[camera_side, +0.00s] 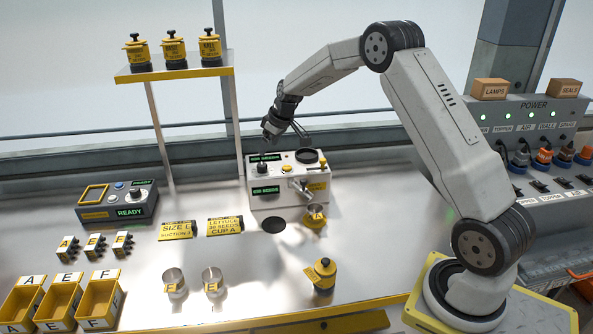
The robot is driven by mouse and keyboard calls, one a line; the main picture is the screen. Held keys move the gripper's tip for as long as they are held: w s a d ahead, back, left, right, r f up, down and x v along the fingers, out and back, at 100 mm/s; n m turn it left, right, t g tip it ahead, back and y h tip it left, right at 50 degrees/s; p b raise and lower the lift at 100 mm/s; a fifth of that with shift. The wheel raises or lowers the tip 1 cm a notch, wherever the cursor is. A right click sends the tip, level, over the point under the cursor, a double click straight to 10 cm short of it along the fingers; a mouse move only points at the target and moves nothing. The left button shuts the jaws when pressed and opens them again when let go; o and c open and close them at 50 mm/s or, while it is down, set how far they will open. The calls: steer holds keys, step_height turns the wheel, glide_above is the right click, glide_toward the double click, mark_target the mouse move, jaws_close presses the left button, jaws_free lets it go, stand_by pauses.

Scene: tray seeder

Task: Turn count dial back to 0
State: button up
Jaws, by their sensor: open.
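My gripper (286,137) is open and empty, pointing down just above the white machine (255,203) at the back centre. The machine's top carries a small black knob (265,168), a yellow knob (287,168) and a round black opening (307,156). Green lit displays show on it, too small to read surely. A dark control box (118,211) to the left has a dial knob (135,193) and a green "READY" display. I cannot tell which knob is the count dial, or any knob's setting. The gripper appears apart from the knobs.
A yellow-edged shelf (175,75) with several canisters stands behind. Yellow cards (225,226), metal cups (212,280), a yellow bottle (322,274) and a black disc (274,225) lie in front of the machine. Yellow bins (98,302) stand front left. A power panel (540,150) is at right.

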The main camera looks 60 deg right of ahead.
mark_target(262, 164)
steer(key=shift+f, duration=0.1)
steer(key=shift+x, duration=3.8)
jaws_close()
